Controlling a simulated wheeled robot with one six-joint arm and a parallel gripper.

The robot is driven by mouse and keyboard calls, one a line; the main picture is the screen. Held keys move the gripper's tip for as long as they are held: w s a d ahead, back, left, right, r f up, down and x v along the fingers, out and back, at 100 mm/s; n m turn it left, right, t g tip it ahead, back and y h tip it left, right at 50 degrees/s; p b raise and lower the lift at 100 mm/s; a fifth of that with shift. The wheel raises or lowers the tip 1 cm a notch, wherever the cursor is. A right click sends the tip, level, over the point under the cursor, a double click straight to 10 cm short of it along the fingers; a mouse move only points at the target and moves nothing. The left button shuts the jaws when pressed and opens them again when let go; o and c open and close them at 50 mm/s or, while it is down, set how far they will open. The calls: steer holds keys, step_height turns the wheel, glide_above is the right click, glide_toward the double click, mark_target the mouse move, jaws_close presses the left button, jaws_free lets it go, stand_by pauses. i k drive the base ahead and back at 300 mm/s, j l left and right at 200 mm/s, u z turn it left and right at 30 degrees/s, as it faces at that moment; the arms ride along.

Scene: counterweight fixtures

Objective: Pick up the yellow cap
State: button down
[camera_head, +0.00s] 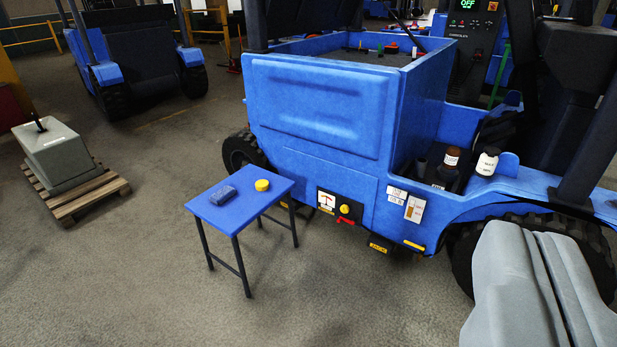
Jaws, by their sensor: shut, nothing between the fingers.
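A small round yellow cap (262,185) lies on top of a small blue table (240,211) with dark legs, left of the picture's middle. A dark blue block-like object (224,195) lies beside it to the left, apart from it. My grey gripper (534,240) is at the lower right, in front of the vehicle's wheel. Its two fingers are shut together with nothing between them. It is well away from the cap and the table.
A large blue vehicle (318,105) stands just behind and right of the table. Its side carries a gauge panel with a yellow knob (345,209). A grey weight (55,153) sits on a wooden pallet (78,198) at left. The floor in front of the table is clear.

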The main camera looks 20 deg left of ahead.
mark_target(261, 185)
steer(key=i+j, duration=0.45)
steer(key=j, duration=0.25)
steer(key=i+j+u, duration=0.1)
steer(key=i+j, duration=0.3)
steer(key=j, duration=0.25)
steer(key=i+j, duration=0.45)
steer(key=j, duration=0.2)
steer(key=i+j+u, duration=0.15)
steer(key=i+j, duration=0.3)
steer(key=j, duration=0.2)
